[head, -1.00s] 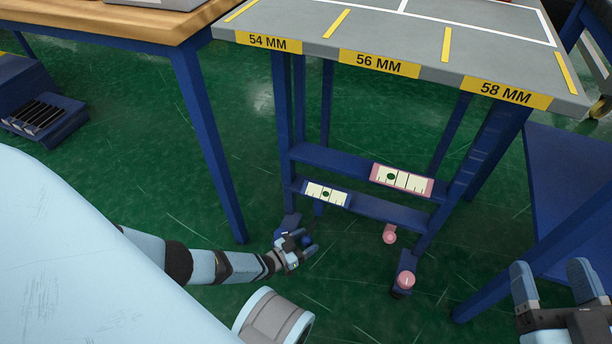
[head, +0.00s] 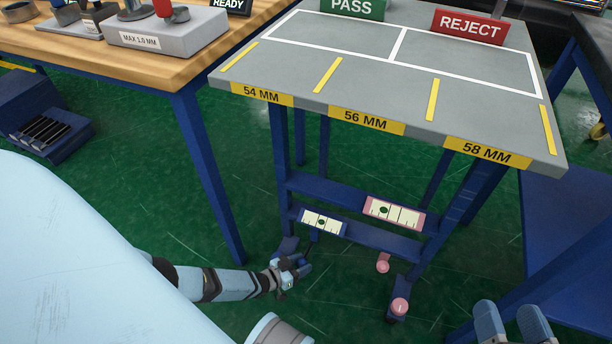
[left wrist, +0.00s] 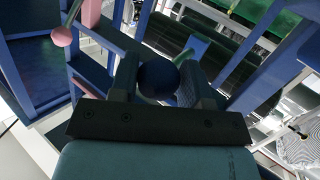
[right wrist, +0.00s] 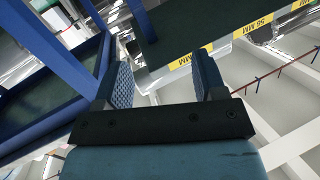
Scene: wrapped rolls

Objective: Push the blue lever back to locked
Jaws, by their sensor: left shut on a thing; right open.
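The blue lever ends in a dark blue ball knob (left wrist: 158,78), seen between the fingers in the left wrist view. My left gripper (head: 300,267) is shut on this knob, low beside the left foot of the grey-topped stand. In the head view the fingers mostly cover the knob. A blue-edged scale plate (head: 323,222) with a green dot sits on the stand's lower rail above it. I cannot read the lever's position from it. My right gripper (head: 512,325) is open and empty at the lower right; its spread fingers show in the right wrist view (right wrist: 162,85).
A pink-edged scale plate (head: 394,213) and pink knobs (head: 383,266) (head: 400,305) are at the stand's right side. The grey stand top (head: 450,70) overhangs the rails. A wooden bench (head: 130,65) stands left, a blue frame (head: 570,220) right. Green floor is open between.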

